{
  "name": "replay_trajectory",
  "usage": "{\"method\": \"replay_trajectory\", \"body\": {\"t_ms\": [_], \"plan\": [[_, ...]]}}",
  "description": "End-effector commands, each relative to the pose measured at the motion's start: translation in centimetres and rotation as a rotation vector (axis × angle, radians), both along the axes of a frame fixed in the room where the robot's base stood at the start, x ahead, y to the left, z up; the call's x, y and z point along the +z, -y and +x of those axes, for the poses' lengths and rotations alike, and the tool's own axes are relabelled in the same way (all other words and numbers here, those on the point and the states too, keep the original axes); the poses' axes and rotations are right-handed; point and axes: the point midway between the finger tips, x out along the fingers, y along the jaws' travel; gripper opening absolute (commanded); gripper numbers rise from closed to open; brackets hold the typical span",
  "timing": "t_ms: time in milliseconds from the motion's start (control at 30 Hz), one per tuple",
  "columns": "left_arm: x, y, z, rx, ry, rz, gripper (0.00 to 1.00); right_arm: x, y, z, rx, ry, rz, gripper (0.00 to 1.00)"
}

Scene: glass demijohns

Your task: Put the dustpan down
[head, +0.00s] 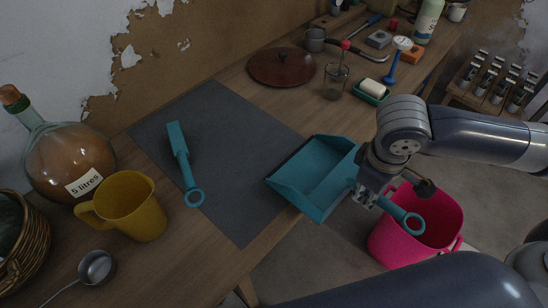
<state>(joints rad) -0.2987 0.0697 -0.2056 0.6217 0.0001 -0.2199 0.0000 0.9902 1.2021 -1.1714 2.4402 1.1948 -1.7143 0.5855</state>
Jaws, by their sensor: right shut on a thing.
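A teal dustpan (318,175) is at the table's front edge, its open lip toward the dark grey mat (232,125). Its handle (400,212) points to the lower right and sticks out past the edge, above the pink bucket. My right gripper (362,194) is shut on the dustpan near the base of the handle and covers part of it. Whether the pan touches the mat or hangs a little above it, I cannot tell. A teal brush (182,160) with a ring-ended handle lies on the mat, left of the dustpan. My left gripper is not in view.
A pink bucket (415,228) stands on the floor below the handle. A yellow jug (132,207), demijohn (70,160) and ladle (95,267) are at left. A brown lid (281,67), glass jar (335,82) and soap dish (371,92) stand beyond the mat. The mat's middle is clear.

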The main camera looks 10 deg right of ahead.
Motion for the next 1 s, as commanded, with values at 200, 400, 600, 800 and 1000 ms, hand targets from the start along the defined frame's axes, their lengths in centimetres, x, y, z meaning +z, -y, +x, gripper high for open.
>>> {"method": "replay_trajectory", "body": {"t_ms": [200,400,600,800,1000], "plan": [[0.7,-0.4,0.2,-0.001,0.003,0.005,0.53,-0.1,-1.8,2.6,0.015,0.002,0.001,0.0],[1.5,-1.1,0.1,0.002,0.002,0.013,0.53,-0.4,-4.5,6.4,0.011,0.001,0.001,0.0],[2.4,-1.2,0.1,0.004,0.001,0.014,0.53,-0.9,-7.2,10.3,0.01,0.001,0.001,0.0],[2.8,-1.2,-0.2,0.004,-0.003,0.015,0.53,-1.3,-8.7,12.6,0.008,0.0,-0.001,0.0],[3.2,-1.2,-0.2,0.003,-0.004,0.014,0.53,-2.4,-8.9,13.0,0.008,-0.002,-0.004,0.0]]}}
